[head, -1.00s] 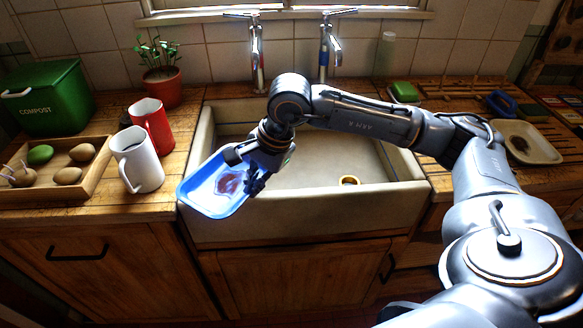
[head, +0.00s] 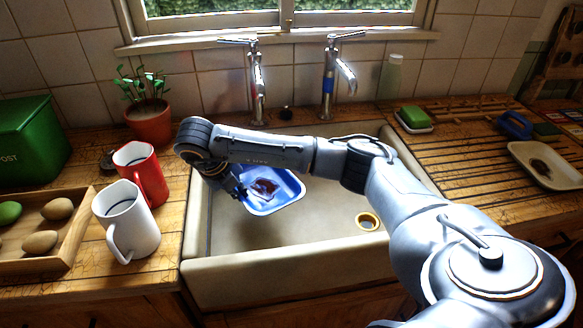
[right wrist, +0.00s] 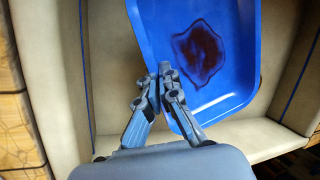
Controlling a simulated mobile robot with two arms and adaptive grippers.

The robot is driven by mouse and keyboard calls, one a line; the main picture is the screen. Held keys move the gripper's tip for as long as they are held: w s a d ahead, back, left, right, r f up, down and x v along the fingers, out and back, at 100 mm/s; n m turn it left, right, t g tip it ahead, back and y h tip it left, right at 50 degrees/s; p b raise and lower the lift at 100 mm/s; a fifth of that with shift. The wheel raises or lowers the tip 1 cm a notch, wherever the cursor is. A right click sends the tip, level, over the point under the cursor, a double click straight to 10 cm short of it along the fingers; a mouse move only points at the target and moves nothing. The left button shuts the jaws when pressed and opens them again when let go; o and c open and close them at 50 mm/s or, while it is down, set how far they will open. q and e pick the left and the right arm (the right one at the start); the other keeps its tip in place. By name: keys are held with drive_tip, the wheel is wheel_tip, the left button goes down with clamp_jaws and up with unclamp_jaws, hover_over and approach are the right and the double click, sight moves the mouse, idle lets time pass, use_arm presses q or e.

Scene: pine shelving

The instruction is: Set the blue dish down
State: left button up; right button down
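The blue dish (head: 288,196) is a shallow tray with a dark reddish-brown stain inside. In the head view it is over the left part of the sink basin (head: 322,236), slightly tilted. My right gripper (head: 238,188) is at its left edge, partly hidden by my arm. In the right wrist view the fingers (right wrist: 160,76) are close together, pinching the rim of the blue dish (right wrist: 232,92), one on each side. A dark shadow lies on the basin floor below the dish; whether it touches the floor I cannot tell. My left gripper is not in view.
A white mug (head: 128,226) and a red mug (head: 144,176) stand on the counter left of the sink, beside a wooden tray (head: 76,228). Two taps (head: 257,85) rise behind the basin. A drain (head: 368,221) is at right; a stained cream dish (head: 532,158) is on the right counter.

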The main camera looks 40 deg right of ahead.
hover_over(249, 222)
drive_tip(key=a, duration=0.2)
drive_tip(key=f, duration=0.5)
drive_tip(key=shift+s+d+f+p, duration=0.1)
drive_tip(key=shift+s+d+p, duration=0.15)
drive_tip(key=shift+s+p, duration=0.15)
drive_tip(key=shift+w+f, duration=0.1)
drive_tip(key=shift+f, duration=0.2)
wheel_tip(249, 222, down, 4)
drive_tip(key=shift+r, duration=0.1)
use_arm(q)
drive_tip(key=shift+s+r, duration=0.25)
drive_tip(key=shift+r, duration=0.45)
use_arm(e)
drive_tip(key=shift+w, duration=0.1)
drive_tip(key=c, duration=1.9)
unclamp_jaws()
drive_tip(key=shift+o, duration=0.5)
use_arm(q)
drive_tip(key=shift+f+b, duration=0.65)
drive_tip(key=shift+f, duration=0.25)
use_arm(e)
drive_tip(key=v, duration=1.2)
